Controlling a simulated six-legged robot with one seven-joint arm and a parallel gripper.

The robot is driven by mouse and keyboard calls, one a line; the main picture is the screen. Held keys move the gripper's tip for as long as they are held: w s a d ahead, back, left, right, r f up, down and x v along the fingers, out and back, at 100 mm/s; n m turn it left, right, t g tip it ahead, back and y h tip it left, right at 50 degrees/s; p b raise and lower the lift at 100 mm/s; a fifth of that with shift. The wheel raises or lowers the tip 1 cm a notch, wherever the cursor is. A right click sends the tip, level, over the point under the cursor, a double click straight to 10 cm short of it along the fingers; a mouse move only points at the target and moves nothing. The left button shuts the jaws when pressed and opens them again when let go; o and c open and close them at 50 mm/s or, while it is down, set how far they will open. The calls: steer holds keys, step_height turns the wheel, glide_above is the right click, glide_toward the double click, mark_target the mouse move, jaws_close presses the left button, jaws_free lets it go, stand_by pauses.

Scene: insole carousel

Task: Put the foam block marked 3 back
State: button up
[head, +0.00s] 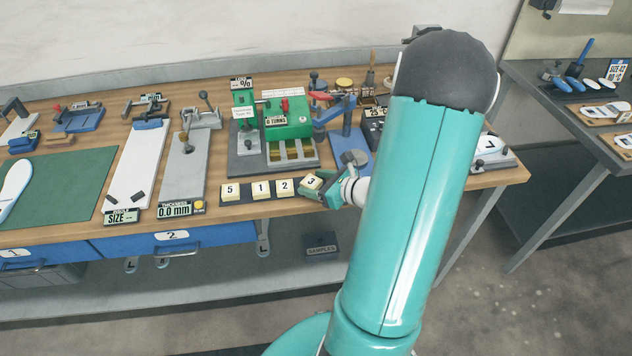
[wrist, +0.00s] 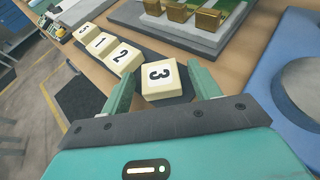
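The foam block marked 3 (wrist: 160,82) is a cream block with a white numbered top. In the head view the block marked 3 (head: 312,182) is at the right end of the dark strip (head: 244,201), turned a little against the row. My gripper (head: 328,186) reaches it from the right. In the wrist view my gripper (wrist: 160,68) has one finger on each side of the block, with a gap showing at the left finger. The blocks marked 5 (head: 230,190), 1 (head: 262,188) and 2 (head: 285,186) stand in a row on the strip.
A green press (head: 285,118) on a grey base stands behind the strip. A blue plate with a round disc (head: 354,157) is to the right. A thickness gauge (head: 183,170) stands to the left. The table's front edge runs just before the strip.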

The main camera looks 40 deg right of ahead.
steer(key=shift+r, duration=0.1)
steer(key=shift+s+d+r, duration=0.1)
steer(key=shift+s+r, duration=0.05)
steer(key=shift+s, duration=0.05)
steer(key=v, duration=1.2)
steer(key=w+a+r+n+g+y, duration=0.2)
steer(key=a+r+n+g, duration=0.15)
steer(key=a+n, duration=0.55)
steer(key=w+a+r+n+g+y, duration=0.25)
steer(key=a+n+g, duration=0.25)
steer(key=a+n, duration=0.45)
steer(key=s+a+r+n+h, duration=0.3)
steer(key=a+r+n+h, duration=0.4)
steer(key=a+r+n, duration=0.4)
steer(key=n, duration=0.4)
steer(key=shift+s+a+t, duration=0.15)
steer(key=shift+s+t, duration=0.2)
steer(key=shift+s, duration=0.05)
steer(key=shift+r, duration=0.15)
